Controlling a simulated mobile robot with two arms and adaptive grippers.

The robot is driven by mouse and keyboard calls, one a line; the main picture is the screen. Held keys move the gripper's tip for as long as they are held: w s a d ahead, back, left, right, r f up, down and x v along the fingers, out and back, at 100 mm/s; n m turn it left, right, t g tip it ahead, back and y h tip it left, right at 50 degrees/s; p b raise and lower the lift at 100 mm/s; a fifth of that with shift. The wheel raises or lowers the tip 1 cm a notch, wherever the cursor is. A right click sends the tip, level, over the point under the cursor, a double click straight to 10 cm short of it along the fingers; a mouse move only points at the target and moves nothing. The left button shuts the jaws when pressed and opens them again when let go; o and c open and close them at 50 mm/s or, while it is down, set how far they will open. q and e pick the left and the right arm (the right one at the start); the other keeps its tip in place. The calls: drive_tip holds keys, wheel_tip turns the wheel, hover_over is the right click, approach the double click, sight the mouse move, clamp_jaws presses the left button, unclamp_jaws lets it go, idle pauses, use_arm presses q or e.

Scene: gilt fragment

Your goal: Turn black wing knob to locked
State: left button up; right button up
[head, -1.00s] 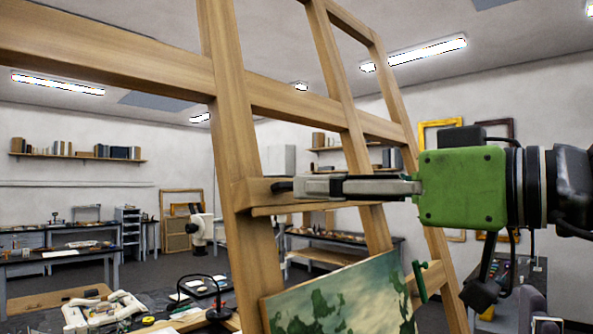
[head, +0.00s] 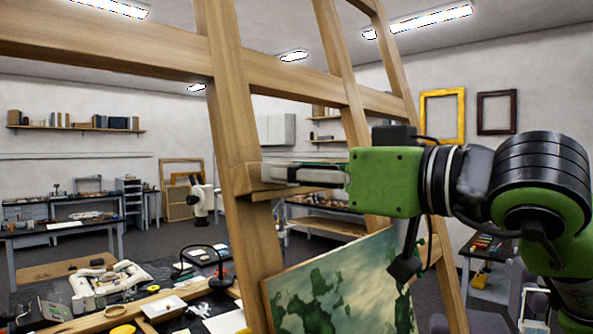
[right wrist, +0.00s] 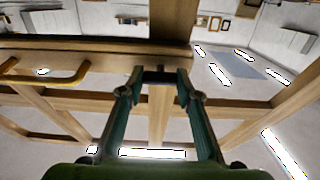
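My right gripper (head: 268,172) reaches in from the right, its fingertips at the left end of a wooden ledge (head: 262,188) on the easel. In the right wrist view its two fingers (right wrist: 160,74) stand apart on either side of a small dark part (right wrist: 160,77), which looks like the black wing knob. Whether they press on it is not clear. In the head view the knob is hidden behind the fingertips and ledge, so its locked or unlocked position cannot be read. My left gripper is out of view.
The wooden easel (head: 235,110) fills the middle, with a green landscape painting (head: 340,285) below my right arm. A cluttered bench (head: 130,305) stands at lower left.

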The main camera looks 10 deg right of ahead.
drive_tip(key=shift+w+a+r+m+g+h+b, duration=0.15)
drive_tip(key=shift+m+g+h+b, duration=0.6)
drive_tip(key=shift+m, duration=5.25)
drive_tip(key=shift+s+d+r+m+g+h+b, duration=0.1)
drive_tip(key=shift+m+g+h+b, duration=0.65)
drive_tip(key=shift+m, duration=5.25)
drive_tip(key=shift+w+a+r+m+g+h+b, duration=0.25)
drive_tip(key=shift+m+g+b, duration=0.95)
drive_tip(key=shift+m, duration=4.8)
drive_tip(key=shift+s+d+f, duration=0.1)
drive_tip(key=shift+s+d, duration=0.1)
drive_tip(key=shift+d, duration=0.05)
